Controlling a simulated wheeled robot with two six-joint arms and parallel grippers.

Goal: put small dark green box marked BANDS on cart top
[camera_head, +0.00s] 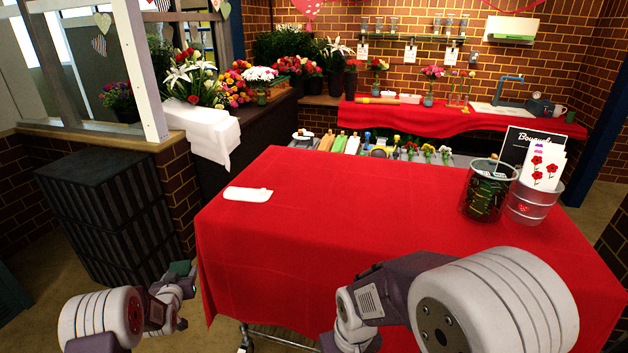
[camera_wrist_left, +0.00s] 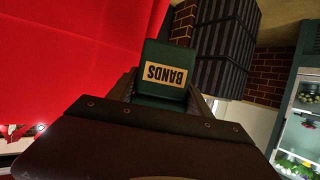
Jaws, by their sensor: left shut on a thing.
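The small dark green box marked BANDS (camera_wrist_left: 167,72) is between the fingers of my left gripper (camera_wrist_left: 163,88) in the left wrist view, its tan label facing the camera upside down. In the head view the box (camera_head: 180,267) shows as a small green patch at my left gripper (camera_head: 176,294), left of the red-draped cart. The cart top (camera_head: 330,215) is covered by a red cloth, with a metal frame showing below. The box is outside the cloth's left edge, apart from the top. My right arm shows at lower right, but its fingertips are not visible.
A small white object (camera_head: 248,194) lies at the cart top's left back. The middle is clear. A dark slatted crate (camera_head: 110,215) stands on the floor at left.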

